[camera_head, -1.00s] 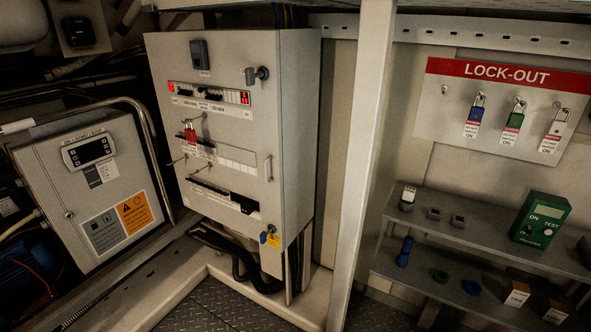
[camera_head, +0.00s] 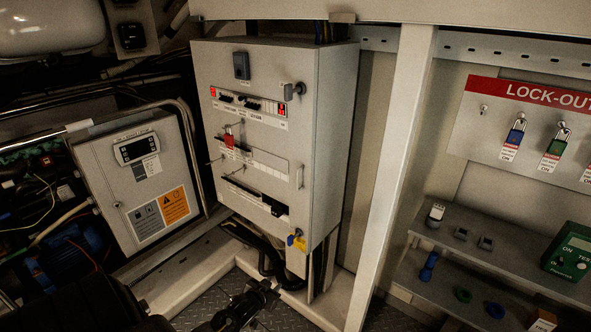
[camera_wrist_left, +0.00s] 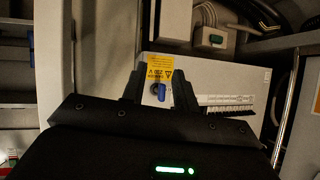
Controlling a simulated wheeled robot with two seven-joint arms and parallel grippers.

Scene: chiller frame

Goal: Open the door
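The grey electrical cabinet (camera_head: 320,120) stands in the middle of the head view, and its front door (camera_head: 210,80) looks shut. A small vertical handle (camera_head: 299,177) is on the door's right side. A blue key (camera_head: 290,240) with a yellow tag (camera_head: 299,244) is at the door's lower right corner. My left gripper (camera_head: 268,289) is below the cabinet, apart from the key. In the left wrist view my left gripper (camera_wrist_left: 158,82) is open and empty. The blue key (camera_wrist_left: 160,92) and yellow tag (camera_wrist_left: 158,68) appear between its fingers, beyond them. My right gripper is not in view.
A smaller control box (camera_head: 135,175) stands at the left beside a bent pipe. A white post (camera_head: 395,180) rises right of the cabinet. The lock-out board (camera_head: 500,125) and shelves (camera_head: 500,250) are at the right. The space in front of the cabinet door looks clear.

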